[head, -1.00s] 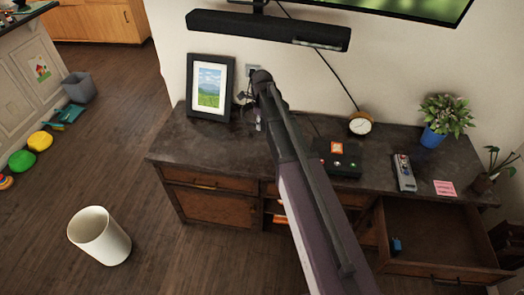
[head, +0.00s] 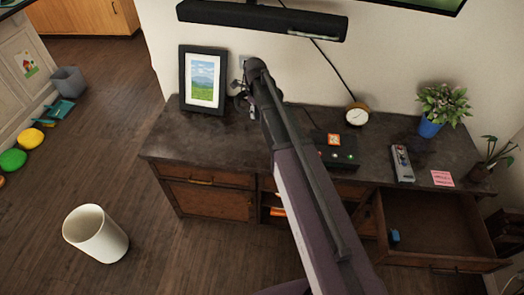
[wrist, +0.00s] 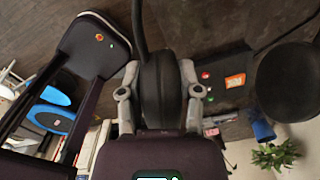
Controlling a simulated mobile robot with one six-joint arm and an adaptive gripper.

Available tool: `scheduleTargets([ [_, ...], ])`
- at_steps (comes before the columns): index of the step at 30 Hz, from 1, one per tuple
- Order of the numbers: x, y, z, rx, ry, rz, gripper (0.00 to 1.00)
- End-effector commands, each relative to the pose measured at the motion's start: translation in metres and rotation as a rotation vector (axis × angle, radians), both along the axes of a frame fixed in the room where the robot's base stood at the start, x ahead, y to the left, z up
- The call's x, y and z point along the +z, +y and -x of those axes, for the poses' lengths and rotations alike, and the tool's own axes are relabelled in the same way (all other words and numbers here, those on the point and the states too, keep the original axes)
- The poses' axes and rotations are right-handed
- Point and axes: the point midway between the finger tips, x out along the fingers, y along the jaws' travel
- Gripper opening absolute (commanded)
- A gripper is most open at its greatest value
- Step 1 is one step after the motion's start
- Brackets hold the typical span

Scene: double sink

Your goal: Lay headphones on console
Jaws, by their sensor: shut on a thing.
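My gripper (wrist: 158,95) is shut on the headphones; a black padded ear cup (wrist: 161,88) sits between its two grey fingers in the wrist view. A dark band (wrist: 139,25) runs up from there out of the frame. A dark round shape at the right of that view may be the other cup; I cannot tell. In the head view my gripper (head: 243,100) is mostly behind my arm, over the left half of the console (head: 185,145), right of the picture frame. The headphones are hard to make out there, and whether they touch the top is unclear.
A picture frame (head: 203,78) stands at the console's left. A black box with buttons (head: 335,155), a clock (head: 357,115), a remote (head: 402,163), a pink note (head: 442,178) and plants occupy the right. The console's front left is bare. A drawer (head: 440,232) is open.

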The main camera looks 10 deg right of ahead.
Motion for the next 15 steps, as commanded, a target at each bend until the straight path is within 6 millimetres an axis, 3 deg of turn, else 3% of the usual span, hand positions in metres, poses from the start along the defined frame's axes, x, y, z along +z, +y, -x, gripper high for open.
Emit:
scheduleTargets([
  [5, -0.015, -0.003, 0.007, 0.014, 0.000, 0.000, 0.00],
  [15, -0.065, -0.010, 0.051, 0.080, -0.011, 0.007, 0.00],
])
